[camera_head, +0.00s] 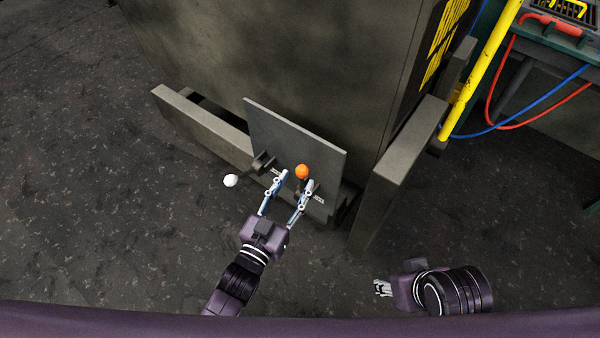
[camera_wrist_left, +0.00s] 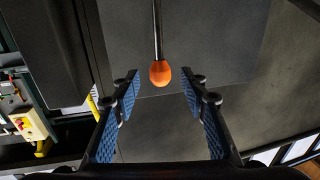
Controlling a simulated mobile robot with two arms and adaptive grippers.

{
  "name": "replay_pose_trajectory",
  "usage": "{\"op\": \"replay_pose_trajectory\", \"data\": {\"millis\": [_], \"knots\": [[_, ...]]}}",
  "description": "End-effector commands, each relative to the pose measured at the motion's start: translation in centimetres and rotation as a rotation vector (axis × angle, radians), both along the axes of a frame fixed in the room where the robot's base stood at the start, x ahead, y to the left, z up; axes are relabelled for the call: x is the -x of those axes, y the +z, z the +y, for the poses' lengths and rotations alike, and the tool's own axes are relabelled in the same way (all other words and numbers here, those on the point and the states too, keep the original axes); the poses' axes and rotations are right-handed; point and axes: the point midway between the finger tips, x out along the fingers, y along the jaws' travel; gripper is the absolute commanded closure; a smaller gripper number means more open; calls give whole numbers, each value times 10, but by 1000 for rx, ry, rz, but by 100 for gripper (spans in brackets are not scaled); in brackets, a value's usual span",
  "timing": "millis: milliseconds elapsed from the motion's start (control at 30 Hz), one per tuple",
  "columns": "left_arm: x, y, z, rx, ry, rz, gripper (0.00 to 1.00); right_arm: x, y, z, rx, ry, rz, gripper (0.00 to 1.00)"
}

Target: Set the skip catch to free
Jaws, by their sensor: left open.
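A grey upright plate (camera_head: 312,145) carries two levers. One ends in an orange knob (camera_head: 302,172), the other in a white knob (camera_head: 230,180) to the left. Small lettering on the plate is too small to read, so I cannot tell which lever is the skip catch. My left gripper (camera_head: 297,178) is open, with its fingertips on either side of the orange knob. In the left wrist view the orange knob (camera_wrist_left: 160,73) hangs on a thin dark rod between the blue finger pads, touching neither. My right gripper (camera_head: 382,288) is low at the right, away from the plate.
A large dark machine housing (camera_head: 270,60) rises behind the plate. A thick grey block (camera_head: 400,155) juts out at the right. A yellow rail (camera_head: 483,60) and red and blue hoses (camera_head: 520,122) are at the upper right. The floor (camera_head: 90,200) at the left is clear.

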Motion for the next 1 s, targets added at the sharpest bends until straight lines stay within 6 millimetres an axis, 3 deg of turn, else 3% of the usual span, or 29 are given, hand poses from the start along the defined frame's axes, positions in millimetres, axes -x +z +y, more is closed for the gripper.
{"op": "replay_pose_trajectory", "data": {"millis": [100, 300, 633, 1000], "knots": [[-19, -1, -9, 0, 0, -2, 60, 0, -6, 0, 0, 0, 0, 60], [-38, -1, -17, 0, 0, 1, 60, 0, -10, 0, 0, 0, 0, 60], [-41, -1, -19, -1, 0, 2, 60, 0, -10, 0, 0, 0, 0, 60], [-41, -1, -19, -1, 0, 3, 100, 0, -10, 0, 0, 1, 0, 60]]}}
